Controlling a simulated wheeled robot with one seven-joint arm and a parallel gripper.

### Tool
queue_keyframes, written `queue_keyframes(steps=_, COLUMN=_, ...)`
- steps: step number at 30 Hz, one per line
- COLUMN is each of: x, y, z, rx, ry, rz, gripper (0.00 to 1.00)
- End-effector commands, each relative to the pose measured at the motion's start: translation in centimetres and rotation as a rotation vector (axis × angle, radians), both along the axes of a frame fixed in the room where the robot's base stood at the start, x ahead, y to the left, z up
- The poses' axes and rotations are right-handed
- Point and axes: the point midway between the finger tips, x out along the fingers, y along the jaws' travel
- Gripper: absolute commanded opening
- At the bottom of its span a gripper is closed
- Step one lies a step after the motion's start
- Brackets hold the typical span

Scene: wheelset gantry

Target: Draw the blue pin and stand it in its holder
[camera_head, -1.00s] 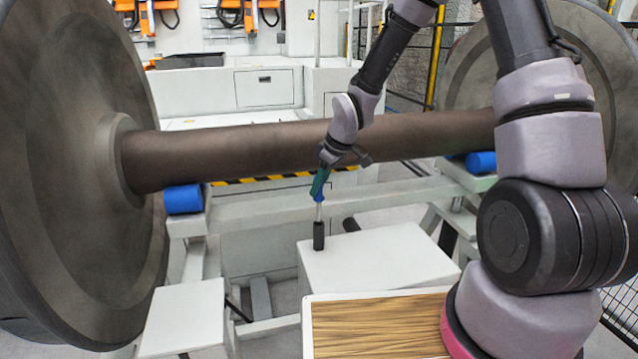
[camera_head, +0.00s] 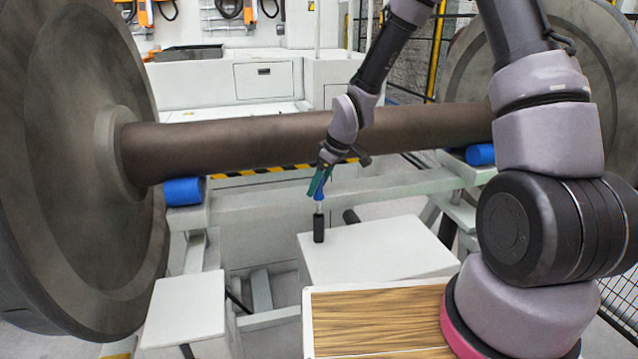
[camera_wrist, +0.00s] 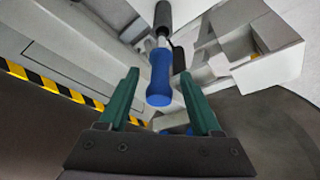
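The blue pin (camera_wrist: 160,78) has a blue handle and a thin metal shaft. It stands upright with the shaft's lower end at the top of the black holder (camera_head: 319,229), seemingly in it; how deep I cannot tell. The holder stands on a white block (camera_head: 375,250) and also shows in the wrist view (camera_wrist: 163,16). My gripper (camera_head: 320,184) points down over the handle. In the wrist view my gripper's green fingers (camera_wrist: 160,92) are spread, one on each side of the handle, with a visible gap on both sides.
A thick brown axle (camera_head: 250,145) runs across just behind my gripper, with a large wheel (camera_head: 75,170) at the left. Blue rollers (camera_head: 184,191) sit under the axle. A wood-topped surface (camera_head: 375,320) lies in front, and a lower white block (camera_head: 185,310) to the left.

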Motion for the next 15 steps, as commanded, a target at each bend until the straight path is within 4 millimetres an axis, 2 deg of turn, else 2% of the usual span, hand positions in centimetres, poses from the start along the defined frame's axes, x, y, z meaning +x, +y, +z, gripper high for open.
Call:
queue_keyframes(steps=8, x=0.0, y=-0.1, z=0.3, rx=0.000, ry=0.000, rz=-0.001, gripper=0.65)
queue_keyframes(steps=11, x=-0.2, y=-0.4, z=1.3, rx=0.001, ry=-0.002, rz=-0.001, gripper=0.65)
queue_keyframes(steps=15, x=-0.7, y=-1.4, z=3.8, rx=0.001, ry=-0.003, rz=-0.005, gripper=0.65)
